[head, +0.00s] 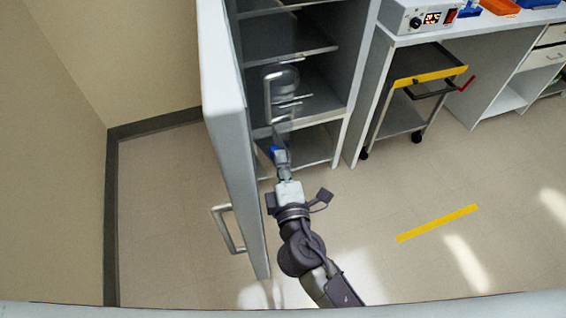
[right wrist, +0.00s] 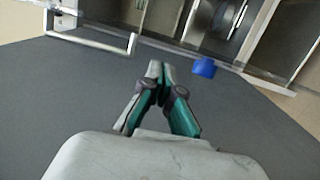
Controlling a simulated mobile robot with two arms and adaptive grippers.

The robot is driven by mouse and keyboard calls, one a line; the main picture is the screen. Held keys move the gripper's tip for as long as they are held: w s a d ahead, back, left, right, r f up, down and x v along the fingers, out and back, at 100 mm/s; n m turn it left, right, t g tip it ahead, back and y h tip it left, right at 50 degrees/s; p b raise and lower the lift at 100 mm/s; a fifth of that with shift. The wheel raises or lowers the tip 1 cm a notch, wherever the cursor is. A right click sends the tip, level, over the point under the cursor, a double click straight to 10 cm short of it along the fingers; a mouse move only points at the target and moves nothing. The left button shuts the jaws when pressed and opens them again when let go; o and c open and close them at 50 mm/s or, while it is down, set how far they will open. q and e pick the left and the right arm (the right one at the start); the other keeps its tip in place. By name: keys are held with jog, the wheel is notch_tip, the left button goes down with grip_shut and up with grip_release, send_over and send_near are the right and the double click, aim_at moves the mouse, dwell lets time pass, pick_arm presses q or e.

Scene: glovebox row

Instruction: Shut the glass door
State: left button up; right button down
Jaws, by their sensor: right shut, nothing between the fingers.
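A tall pale door (head: 238,150) stands open at the left of a grey shelf cabinet, seen nearly edge-on, with a metal handle (head: 228,230) on its left side. A second metal handle (head: 268,97) shows in front of the shelves; I cannot tell whether clear glass carries it. My right gripper (head: 279,152) is shut and empty, just right of the open door and below that second handle. In the right wrist view the shut gripper (right wrist: 160,72) is over a broad grey surface (right wrist: 60,95), with a metal handle (right wrist: 95,44) at upper left. Contact cannot be judged. My left gripper is out of view.
The cabinet's shelves (head: 290,50) are behind the gripper. A dark trolley (head: 405,115) with a yellow edge stands under a white bench (head: 470,27) at the right. Beige walls are at the left. The floor (head: 420,190) at the lower right is clear, with a yellow strip on it.

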aim_at(277, 138)
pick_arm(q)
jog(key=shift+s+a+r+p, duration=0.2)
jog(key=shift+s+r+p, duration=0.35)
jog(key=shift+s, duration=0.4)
pick_arm(e)
jog(key=w+a, duration=0.1)
jog(key=w, duration=0.5)
jog(key=shift+w, duration=0.4)
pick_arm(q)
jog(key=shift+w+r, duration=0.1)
